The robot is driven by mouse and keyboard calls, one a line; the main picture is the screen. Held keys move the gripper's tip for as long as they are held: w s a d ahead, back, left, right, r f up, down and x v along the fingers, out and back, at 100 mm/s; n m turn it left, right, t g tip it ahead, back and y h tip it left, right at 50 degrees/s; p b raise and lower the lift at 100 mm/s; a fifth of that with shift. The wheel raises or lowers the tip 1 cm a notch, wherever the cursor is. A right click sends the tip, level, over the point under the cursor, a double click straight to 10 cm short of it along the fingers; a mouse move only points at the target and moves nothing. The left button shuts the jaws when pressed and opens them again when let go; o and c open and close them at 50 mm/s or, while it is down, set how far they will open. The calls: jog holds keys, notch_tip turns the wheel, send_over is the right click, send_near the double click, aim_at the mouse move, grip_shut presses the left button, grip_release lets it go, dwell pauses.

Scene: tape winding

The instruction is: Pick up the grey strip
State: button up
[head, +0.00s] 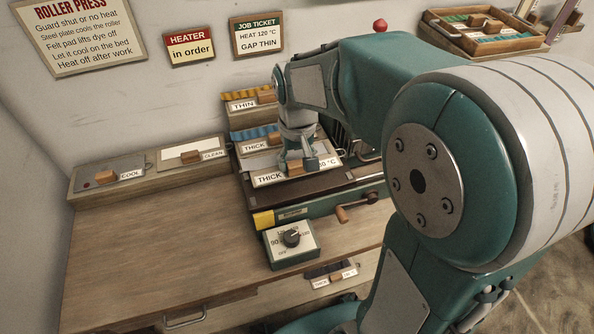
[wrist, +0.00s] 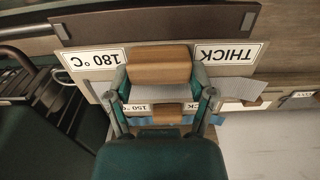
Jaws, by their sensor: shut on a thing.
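The grey strip (wrist: 238,88) shows ribbed grey edges in the wrist view, on a plate labelled THICK and 180 °C, with a wooden block handle (wrist: 158,62). My gripper (wrist: 160,80) has one finger on each side of this handle and is shut on it. In the head view my gripper (head: 298,163) points down at the labelled plate (head: 268,180), over the back of the bench. My gripper and arm hide part of the strip there. I cannot tell whether it is clear of its support.
Behind stand a blue strip (head: 255,134) labelled THICK and a yellow strip (head: 247,95) labelled THIN. The green roller press (head: 320,207) with its crank and a dial box (head: 291,243) are in front. COOL (head: 107,177) and CLEAN (head: 188,154) plates lie left. The bench's front left is clear.

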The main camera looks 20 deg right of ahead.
notch_tip(320, 180, up, 22)
jog(key=shift+r, duration=0.2)
dwell(0.4)
dwell(0.9)
